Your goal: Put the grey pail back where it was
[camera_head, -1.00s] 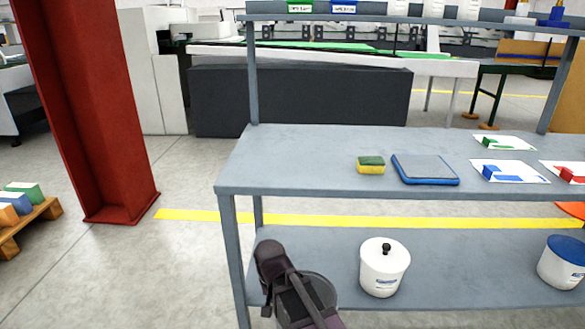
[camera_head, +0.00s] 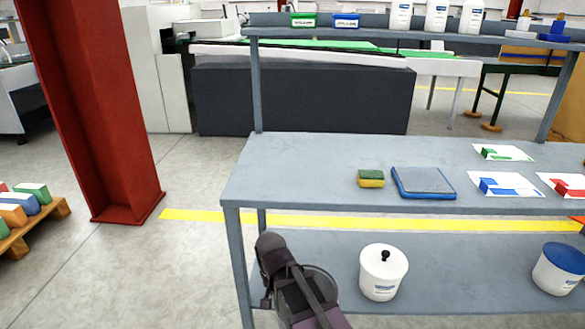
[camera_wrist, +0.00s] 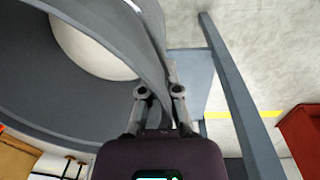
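The grey pail (camera_head: 325,282) is at the left end of the lower shelf (camera_head: 440,275), partly hidden behind my gripper and wrist in the head view. My gripper (camera_wrist: 161,93) is at the pail's rim. In the wrist view the pail's curved grey wall (camera_wrist: 112,28) runs between the two fingers, which look closed on it. I cannot tell whether the pail's base touches the shelf.
The upper tabletop (camera_head: 300,165) overhangs. A shelf leg (camera_head: 238,265) is close to my arm. A red column (camera_head: 95,120) stands left, with free floor between.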

